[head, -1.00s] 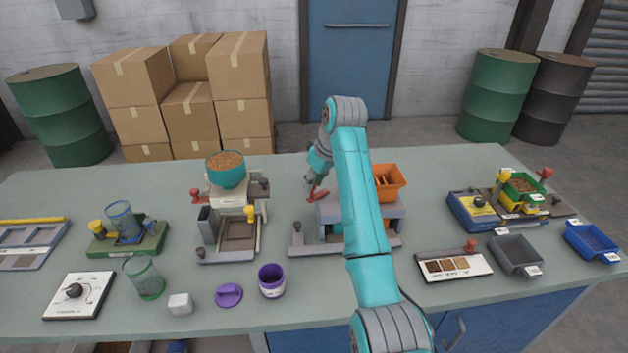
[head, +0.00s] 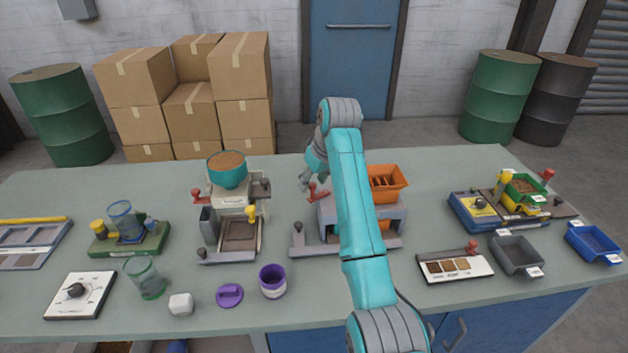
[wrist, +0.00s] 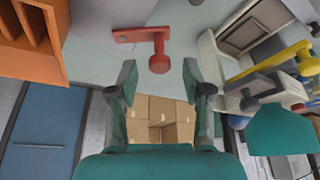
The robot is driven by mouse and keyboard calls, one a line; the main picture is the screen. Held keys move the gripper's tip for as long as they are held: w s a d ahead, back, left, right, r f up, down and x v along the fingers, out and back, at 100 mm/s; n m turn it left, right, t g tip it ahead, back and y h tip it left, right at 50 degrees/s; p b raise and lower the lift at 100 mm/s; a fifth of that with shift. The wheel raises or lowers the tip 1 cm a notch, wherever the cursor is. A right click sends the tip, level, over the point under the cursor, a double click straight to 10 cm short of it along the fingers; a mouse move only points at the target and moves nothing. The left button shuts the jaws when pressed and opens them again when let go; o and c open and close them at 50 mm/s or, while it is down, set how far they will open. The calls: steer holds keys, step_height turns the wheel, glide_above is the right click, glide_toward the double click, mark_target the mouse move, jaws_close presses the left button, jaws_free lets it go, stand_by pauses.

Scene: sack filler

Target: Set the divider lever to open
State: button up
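The orange divider hopper (head: 388,180) with slots in its top sits on a grey stand (head: 395,212) in the middle of the table, partly hidden behind my arm. A red lever (head: 318,191) sticks out at the stand's left side. In the wrist view the red lever (wrist: 158,52) has a flat bar and a rounded knob, and lies just beyond my fingertips. My gripper (wrist: 159,78) is open and empty, its two fingers apart on either side of the line to the knob, not visibly touching it. In the head view my gripper (head: 305,182) is beside the lever, partly hidden.
A filler machine with a teal bowl (head: 228,176) and yellow knob stands left of the lever. A purple cup (head: 272,281) is near the front edge. The table behind the lever is clear.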

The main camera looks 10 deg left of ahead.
steer(key=v, duration=0.7)
steer(key=shift+r, duration=0.2)
steer(key=shift+s, duration=0.1)
